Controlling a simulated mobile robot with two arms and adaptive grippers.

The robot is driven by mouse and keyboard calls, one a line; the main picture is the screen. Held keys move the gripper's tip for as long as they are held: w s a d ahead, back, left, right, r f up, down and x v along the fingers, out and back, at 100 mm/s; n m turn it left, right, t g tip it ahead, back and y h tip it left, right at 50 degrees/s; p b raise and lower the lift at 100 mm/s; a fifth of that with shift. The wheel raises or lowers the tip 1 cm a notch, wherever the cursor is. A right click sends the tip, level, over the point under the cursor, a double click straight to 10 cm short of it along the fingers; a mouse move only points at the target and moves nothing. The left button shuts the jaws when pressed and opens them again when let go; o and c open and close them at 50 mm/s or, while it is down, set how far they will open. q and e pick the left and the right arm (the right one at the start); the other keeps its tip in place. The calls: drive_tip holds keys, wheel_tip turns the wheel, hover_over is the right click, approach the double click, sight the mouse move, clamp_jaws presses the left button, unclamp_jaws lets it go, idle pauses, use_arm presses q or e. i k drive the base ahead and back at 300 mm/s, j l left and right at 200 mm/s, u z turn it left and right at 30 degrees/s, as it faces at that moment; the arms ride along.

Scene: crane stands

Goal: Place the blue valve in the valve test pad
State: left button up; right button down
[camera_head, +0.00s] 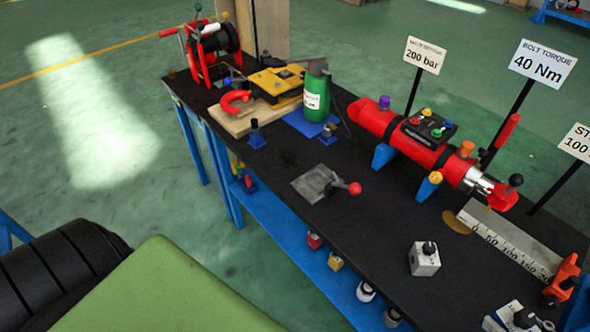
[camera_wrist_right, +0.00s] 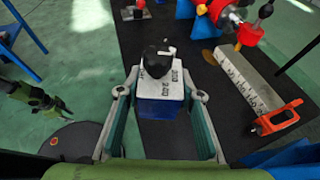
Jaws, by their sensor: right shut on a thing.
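My right gripper (camera_wrist_right: 160,92) is shut on the blue valve (camera_wrist_right: 158,108), a blue block with a pale, marked top and a black knob. The valve also shows at the bottom edge of the head view (camera_head: 498,323), cut off by the frame, near the bench's front right. A grey square plate (camera_head: 308,185) with a red-knobbed lever lies mid-bench and looks like the valve test pad; I see no label on it. The held valve is apart from this plate. A black and green part that looks like my left gripper (camera_wrist_right: 35,98) hangs at the left of the right wrist view; its jaws are unclear.
A white block with a black knob (camera_head: 425,262) stands between the plate and the held valve. A steel ruler (camera_head: 505,240) with an orange clamp (camera_head: 562,280) lies at right. A red cylinder (camera_head: 400,135) lies at the back. Bare bench (camera_head: 375,235) surrounds the plate.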

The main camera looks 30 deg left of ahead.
sight(318, 182)
drive_tip(key=j+z, duration=0.25)
drive_tip(key=j, duration=0.9)
drive_tip(key=j+z, duration=0.25)
drive_tip(key=j, duration=0.9)
drive_tip(key=j+z, duration=0.15)
drive_tip(key=j, duration=0.45)
drive_tip(key=k+j+z, duration=0.1)
drive_tip(key=j, duration=0.45)
drive_tip(key=j+z, duration=0.15)
drive_tip(key=j, duration=0.45)
drive_tip(key=k+j+z, duration=0.15)
drive_tip(key=j, duration=1)
drive_tip(key=k+j+z, duration=0.15)
drive_tip(key=j, duration=1)
drive_tip(key=z, duration=0.05)
